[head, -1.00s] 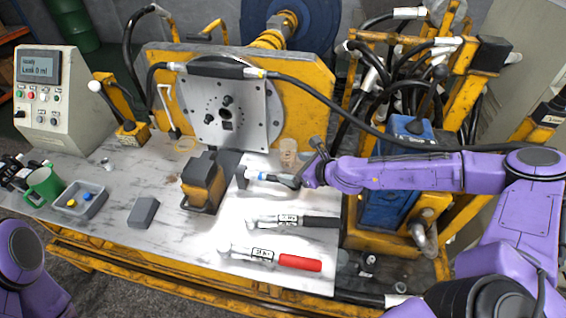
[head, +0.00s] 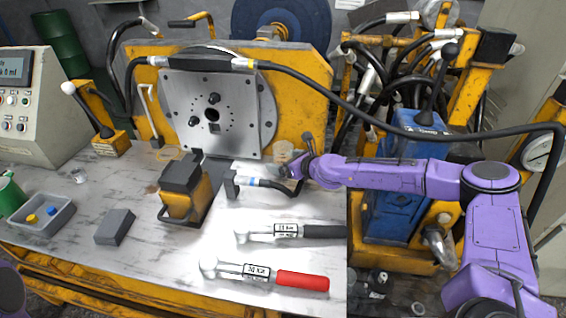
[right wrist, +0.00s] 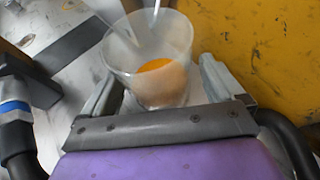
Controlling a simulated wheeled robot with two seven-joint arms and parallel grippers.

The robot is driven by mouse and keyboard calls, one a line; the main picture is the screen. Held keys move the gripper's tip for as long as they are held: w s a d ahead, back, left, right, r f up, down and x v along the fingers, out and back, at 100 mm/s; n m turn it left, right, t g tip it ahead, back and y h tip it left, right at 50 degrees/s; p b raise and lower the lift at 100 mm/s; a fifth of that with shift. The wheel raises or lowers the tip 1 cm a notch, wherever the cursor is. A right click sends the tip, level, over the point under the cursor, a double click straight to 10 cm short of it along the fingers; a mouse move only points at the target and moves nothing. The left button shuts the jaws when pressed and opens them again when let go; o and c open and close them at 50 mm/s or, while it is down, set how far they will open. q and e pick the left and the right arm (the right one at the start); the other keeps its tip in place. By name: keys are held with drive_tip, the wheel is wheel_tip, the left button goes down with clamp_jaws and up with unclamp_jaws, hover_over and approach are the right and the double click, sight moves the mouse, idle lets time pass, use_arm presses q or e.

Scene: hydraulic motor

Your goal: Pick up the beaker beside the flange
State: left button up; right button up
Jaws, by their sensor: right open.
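In the right wrist view the beaker (right wrist: 150,62) shows large, with orange content inside. My right gripper (head: 293,164) is beside the beaker in the head view. In the right wrist view its two fingers are open, one on each side of the beaker's lower part, and a gap shows at the right finger. Whether the left finger touches cannot be told. My left gripper is out of view.
A black-and-yellow block (head: 187,192) and a grey bracket with a black hose (head: 262,183) stand close by. Two torque wrenches, one red-handled (head: 302,281) and one black-handled (head: 310,232), lie in front. A grey tray (head: 43,217) is at left.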

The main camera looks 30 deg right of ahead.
drive_tip(key=shift+w+a+f, duration=0.15)
drive_tip(key=shift+w+f, duration=0.05)
drive_tip(key=shift+w, duration=0.2)
drive_tip(key=c, duration=1.1)
drive_tip(key=shift+r, duration=0.15)
